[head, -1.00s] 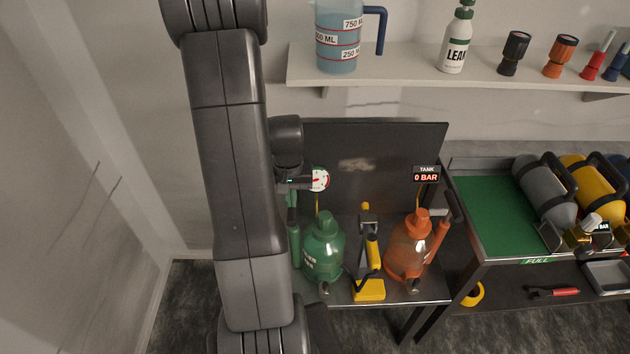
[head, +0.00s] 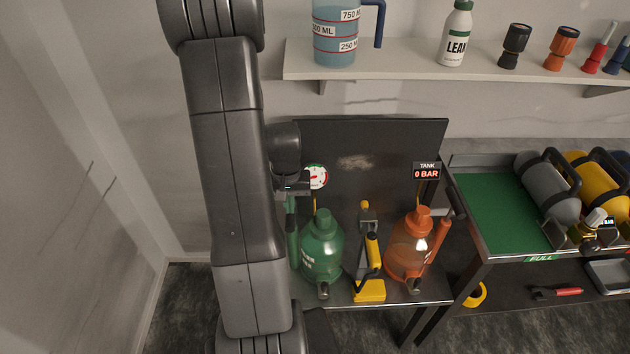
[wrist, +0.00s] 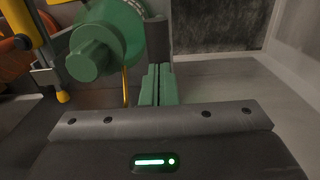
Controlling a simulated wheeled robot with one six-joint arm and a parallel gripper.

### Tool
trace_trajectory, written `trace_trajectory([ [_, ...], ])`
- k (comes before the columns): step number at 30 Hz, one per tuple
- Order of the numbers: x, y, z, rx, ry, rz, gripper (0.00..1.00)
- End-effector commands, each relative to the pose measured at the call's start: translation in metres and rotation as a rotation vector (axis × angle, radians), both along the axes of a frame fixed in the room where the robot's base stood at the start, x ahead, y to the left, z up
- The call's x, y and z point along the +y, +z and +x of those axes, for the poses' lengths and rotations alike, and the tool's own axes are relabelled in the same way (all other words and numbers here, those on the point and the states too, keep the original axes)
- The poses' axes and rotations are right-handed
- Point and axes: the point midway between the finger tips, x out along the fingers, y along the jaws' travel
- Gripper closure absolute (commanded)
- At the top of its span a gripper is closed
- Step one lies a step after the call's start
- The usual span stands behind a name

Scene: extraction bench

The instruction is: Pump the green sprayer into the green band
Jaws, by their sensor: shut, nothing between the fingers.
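The green sprayer (head: 322,250) stands upright on the dark bench, left of the yellow-black tool. Its round gauge (head: 317,176) has a white face with red and green marks; its needle is too small to read. The sprayer's green body and cap also show in the wrist view (wrist: 92,55). My gripper (head: 292,190) is shut and empty, just left of the gauge and above the green pump tube (head: 291,235). In the wrist view, my gripper (wrist: 158,85) points toward a dark, upright cylinder beside the sprayer. I cannot tell whether they touch.
An orange sprayer (head: 410,250) stands to the right, under a "0 BAR" tank display (head: 426,171). A yellow-black tool (head: 368,265) is between the sprayers. A dark panel (head: 390,145) rises behind. A shelf (head: 400,72) with a jug and bottle hangs above.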

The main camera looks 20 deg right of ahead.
Motion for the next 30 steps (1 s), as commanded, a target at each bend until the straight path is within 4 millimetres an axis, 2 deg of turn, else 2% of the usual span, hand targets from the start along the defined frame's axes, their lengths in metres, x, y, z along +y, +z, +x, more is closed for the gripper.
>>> trace_trajectory([
  [1,0.000,-0.009,-0.001,0.003,0.000,0.001,1.00],
  [5,0.000,-0.020,-0.001,0.003,0.000,0.001,1.00],
  [11,0.000,-0.007,-0.001,0.002,0.000,0.001,1.00],
  [21,0.000,0.033,-0.001,0.002,0.000,0.001,1.00],
  [30,0.000,0.036,-0.001,0.002,0.000,0.001,1.00],
])
